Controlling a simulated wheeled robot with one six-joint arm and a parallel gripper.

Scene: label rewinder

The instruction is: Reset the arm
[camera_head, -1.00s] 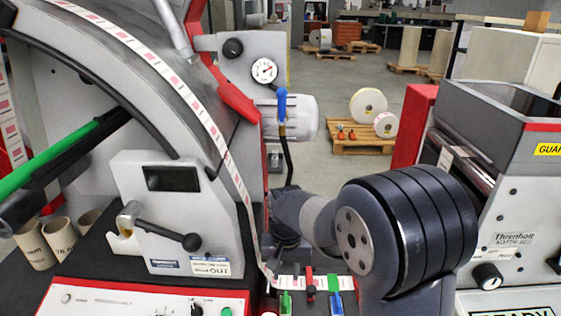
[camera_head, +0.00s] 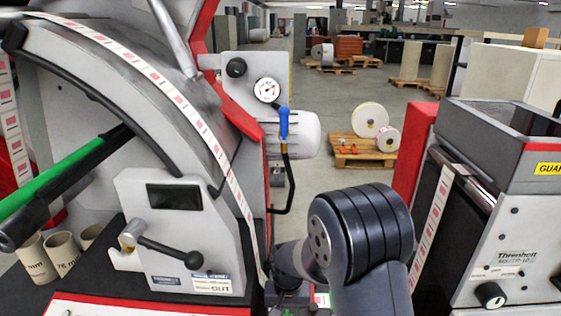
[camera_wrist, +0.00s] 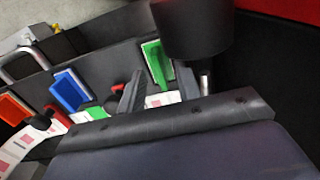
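My gripper (camera_wrist: 158,88) shows in the wrist view with its two dark fingers apart and nothing seen held between them. Behind the fingers is a green lever (camera_wrist: 157,63), with a gap on each side of it. A blue lever (camera_wrist: 70,90) and an orange lever (camera_wrist: 13,108) stand further left along the printed label web (camera_wrist: 22,148). In the head view my arm rises at the lower middle, and my gripper cannot be made out there.
The rewinder's grey panel with a black crank (camera_head: 172,251) is on the left, beside a green-and-black shaft (camera_head: 68,176). A gauge (camera_head: 267,90) and blue-handled valve (camera_head: 284,124) are at centre. The Threnholt machine (camera_head: 510,235) is on the right. Pallet rolls (camera_head: 370,121) stand behind.

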